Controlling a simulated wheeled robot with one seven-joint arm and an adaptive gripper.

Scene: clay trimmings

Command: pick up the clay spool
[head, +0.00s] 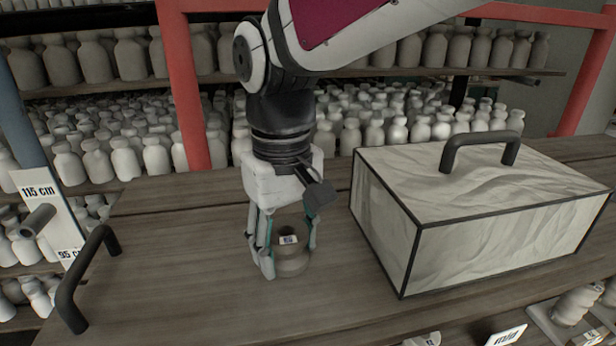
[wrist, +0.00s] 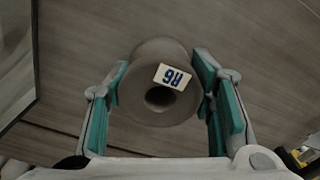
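The clay spool (head: 291,262) is a grey-brown, waisted piece standing upright on the wooden table. Its round top opening and a small white label marked R6 show in the wrist view (wrist: 140,103). My gripper (head: 288,258) points down over the spool, with one finger on each side of it. In the wrist view the two teal-padded fingers (wrist: 160,95) lie very close to its sides. I cannot tell whether the pads press on it or stand slightly apart. A finger hides part of the spool's left side in the head view.
A large pale box (head: 490,238) with dark edges and a black handle stands close on the right. A black bar handle (head: 84,280) is at the table's left end. Shelves of pale bottles (head: 125,160) stand behind. The table (head: 185,260) left of the spool is clear.

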